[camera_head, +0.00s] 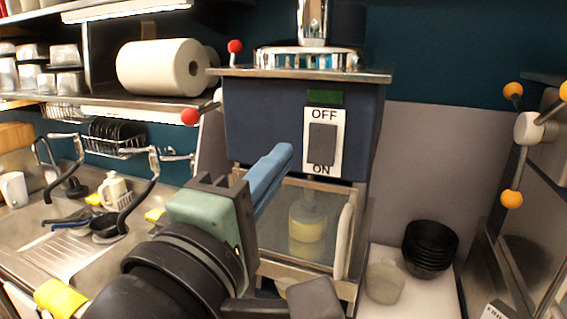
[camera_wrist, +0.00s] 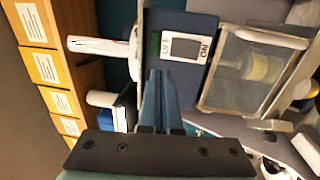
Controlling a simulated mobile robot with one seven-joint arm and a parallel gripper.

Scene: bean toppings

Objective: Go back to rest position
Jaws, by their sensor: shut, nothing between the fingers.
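My gripper (camera_head: 275,165) has blue fingers and is held up in front of a dark blue machine (camera_head: 262,120). The fingers are shut with nothing between them. The machine has a switch (camera_head: 322,144) marked OFF above and ON below. Below it is a clear door (camera_head: 285,215), which looks closed, with a yellowish container (camera_head: 307,228) behind it. My arm hides the machine's lower left part. I cannot tell whether the fingertips touch the machine.
A sink counter (camera_head: 60,250) with a faucet and brushes lies at left. A paper roll (camera_head: 160,67) sits on the shelf above. Stacked black bowls (camera_head: 430,248) and a clear cup (camera_head: 384,282) stand at right on a white surface. Orange-knobbed equipment (camera_head: 530,130) stands at far right.

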